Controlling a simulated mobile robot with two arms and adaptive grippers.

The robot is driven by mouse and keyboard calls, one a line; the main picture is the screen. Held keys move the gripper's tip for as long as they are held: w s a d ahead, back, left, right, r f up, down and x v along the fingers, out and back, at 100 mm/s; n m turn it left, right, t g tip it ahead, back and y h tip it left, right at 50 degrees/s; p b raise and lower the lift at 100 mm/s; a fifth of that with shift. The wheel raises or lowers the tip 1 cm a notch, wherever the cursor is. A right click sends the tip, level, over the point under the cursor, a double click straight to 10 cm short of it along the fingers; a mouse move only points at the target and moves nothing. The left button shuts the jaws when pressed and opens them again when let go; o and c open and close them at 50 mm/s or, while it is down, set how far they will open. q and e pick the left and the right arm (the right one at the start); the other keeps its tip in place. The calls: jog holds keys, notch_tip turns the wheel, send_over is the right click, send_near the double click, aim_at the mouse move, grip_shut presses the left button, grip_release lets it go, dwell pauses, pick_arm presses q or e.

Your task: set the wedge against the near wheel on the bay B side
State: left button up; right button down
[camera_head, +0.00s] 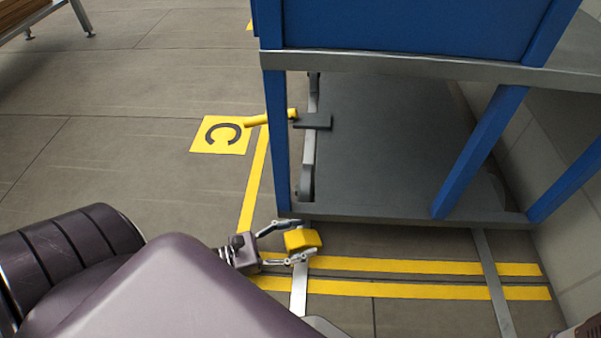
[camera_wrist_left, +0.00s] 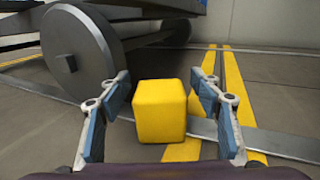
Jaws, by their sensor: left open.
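The wedge, a yellow block (camera_head: 302,240), stands on the floor by the cart's near end, at a metal rail. It also shows in the left wrist view (camera_wrist_left: 160,110). My left gripper (camera_head: 308,237) is open, with one finger on each side of the wedge; the left wrist view shows a gap on both sides. A large grey wheel (camera_wrist_left: 78,52) is close by, left of and behind the wedge, apart from it. In the head view a wheel edge (camera_head: 306,182) shows under the cart. No bay B mark is visible.
The blue-framed cart (camera_head: 400,25) stands over metal rails (camera_head: 492,280), with its legs and low grey deck (camera_head: 395,150) close to my left gripper. A yellow lever (camera_head: 270,118) juts out beside the floor sign C (camera_head: 222,135). A wall is at right.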

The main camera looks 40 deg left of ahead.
pick_arm(q)
jog(key=shift+s+f, duration=0.1)
jog(key=v, duration=1.2)
